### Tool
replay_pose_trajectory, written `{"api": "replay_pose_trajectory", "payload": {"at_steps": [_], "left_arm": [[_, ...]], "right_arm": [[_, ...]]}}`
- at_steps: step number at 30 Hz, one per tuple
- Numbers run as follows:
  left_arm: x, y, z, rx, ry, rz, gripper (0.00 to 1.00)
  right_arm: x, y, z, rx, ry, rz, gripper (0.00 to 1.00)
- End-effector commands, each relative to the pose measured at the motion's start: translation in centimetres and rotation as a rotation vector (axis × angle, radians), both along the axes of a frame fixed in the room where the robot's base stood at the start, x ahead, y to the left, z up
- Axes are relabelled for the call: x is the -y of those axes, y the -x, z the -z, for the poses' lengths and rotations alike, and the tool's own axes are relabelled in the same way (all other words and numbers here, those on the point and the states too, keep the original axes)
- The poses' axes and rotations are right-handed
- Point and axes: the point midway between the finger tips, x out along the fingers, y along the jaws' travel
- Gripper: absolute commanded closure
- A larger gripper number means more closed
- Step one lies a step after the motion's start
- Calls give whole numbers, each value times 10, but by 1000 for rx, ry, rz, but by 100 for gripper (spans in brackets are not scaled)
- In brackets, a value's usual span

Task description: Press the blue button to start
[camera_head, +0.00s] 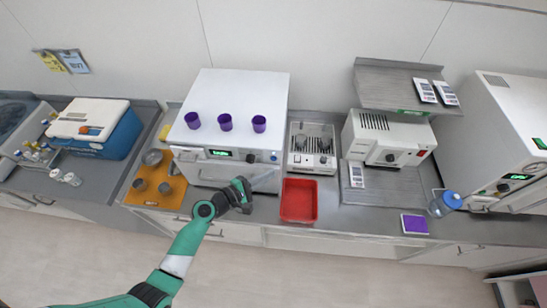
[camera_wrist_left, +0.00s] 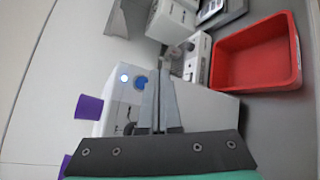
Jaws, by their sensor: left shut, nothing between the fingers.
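The white oven-like machine (camera_head: 238,95) stands on the counter at the middle left of the head view. Its front has a green display (camera_head: 220,153), a dark knob (camera_head: 250,157) and a small blue button (camera_head: 274,156). In the left wrist view, a round blue control (camera_wrist_left: 140,82) lies right beside my finger, with a pale, blue-ringed round control (camera_wrist_left: 124,78) to its left. My left gripper (camera_head: 268,177) is shut and empty, just in front of the machine's lower front. It also shows in the left wrist view (camera_wrist_left: 160,75); contact with the button cannot be told. My right gripper is out of view.
Several purple cups (camera_head: 225,122) stand on the machine's top. A red tray (camera_head: 299,221) lies close to the right of my gripper. An orange mat (camera_head: 139,197) with metal cups is at left. A small white device (camera_head: 312,160) stands beside the machine.

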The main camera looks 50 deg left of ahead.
Motion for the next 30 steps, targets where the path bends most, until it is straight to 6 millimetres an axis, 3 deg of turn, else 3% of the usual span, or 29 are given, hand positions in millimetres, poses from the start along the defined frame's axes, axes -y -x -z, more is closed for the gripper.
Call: {"api": "replay_pose_trajectory", "payload": {"at_steps": [9, 30], "left_arm": [[16, 19, -1, 0, 1, 1, 100], [16, 19, 0, 0, 0, 0, 100]], "right_arm": [[0, 0, -8, 0, 0, 0, 100], [0, 0, -8, 0, 0, 0, 100]]}}
